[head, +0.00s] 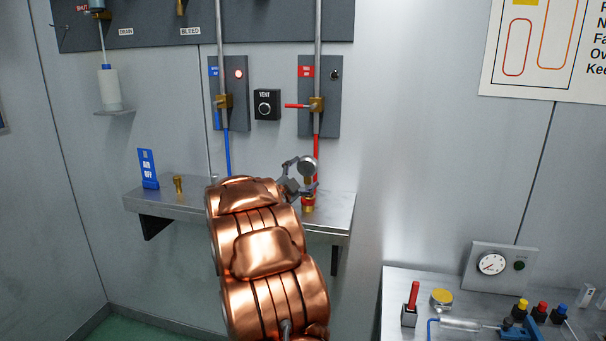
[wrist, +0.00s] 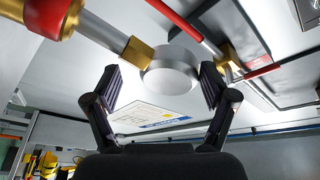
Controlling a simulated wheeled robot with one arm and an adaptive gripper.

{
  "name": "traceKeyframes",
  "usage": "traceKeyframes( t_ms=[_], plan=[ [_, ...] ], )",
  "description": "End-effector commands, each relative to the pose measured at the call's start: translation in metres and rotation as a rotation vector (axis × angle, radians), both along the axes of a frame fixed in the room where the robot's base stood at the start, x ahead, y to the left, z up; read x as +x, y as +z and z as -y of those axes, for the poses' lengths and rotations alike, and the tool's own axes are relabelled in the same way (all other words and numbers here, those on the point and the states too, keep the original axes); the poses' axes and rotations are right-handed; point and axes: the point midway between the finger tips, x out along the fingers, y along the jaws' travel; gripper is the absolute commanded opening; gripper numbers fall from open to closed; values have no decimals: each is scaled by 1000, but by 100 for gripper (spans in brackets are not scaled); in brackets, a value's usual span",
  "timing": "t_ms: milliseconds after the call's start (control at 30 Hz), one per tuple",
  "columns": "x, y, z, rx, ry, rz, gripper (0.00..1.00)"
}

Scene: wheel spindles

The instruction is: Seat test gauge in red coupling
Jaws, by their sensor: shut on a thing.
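The test gauge (head: 307,166) is a round grey dial with a stem, above the right part of the wall shelf. My gripper (head: 298,180) is shut on it. In the wrist view the gauge (wrist: 170,78) sits between the two dark fingers of my gripper (wrist: 160,70), with a brass nut and a silver stem at upper left. The red coupling (head: 309,203), brass with a red band, stands on the shelf directly below the gauge. In the wrist view the stem lines up with the red coupling (wrist: 48,12) and appears to meet its gold ring; how deep it sits is hidden.
The metal shelf (head: 335,208) also holds a blue sign (head: 148,169) and a small brass fitting (head: 178,185). A red-handled valve (head: 315,104) and red pipe are close above the coupling. A bench (head: 395,290) stands at lower right. The wall right of the shelf is clear.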

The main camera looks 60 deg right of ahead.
Motion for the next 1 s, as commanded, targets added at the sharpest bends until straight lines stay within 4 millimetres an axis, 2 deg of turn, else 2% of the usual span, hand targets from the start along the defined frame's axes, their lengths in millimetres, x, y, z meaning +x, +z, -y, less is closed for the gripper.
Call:
traceKeyframes(
  t_ms=[33,167,300,633,767,1000],
  plan=[
    [-2,-13,4,19,-5,-8,77],
    [-2,-10,3,13,-6,-6,91],
    [-1,-2,-3,1,-4,-1,91],
    [0,1,-9,-6,-2,2,91],
    [-1,-2,-22,-7,-2,3,91],
    [-2,-9,-59,-7,-1,4,91]
  ],
)
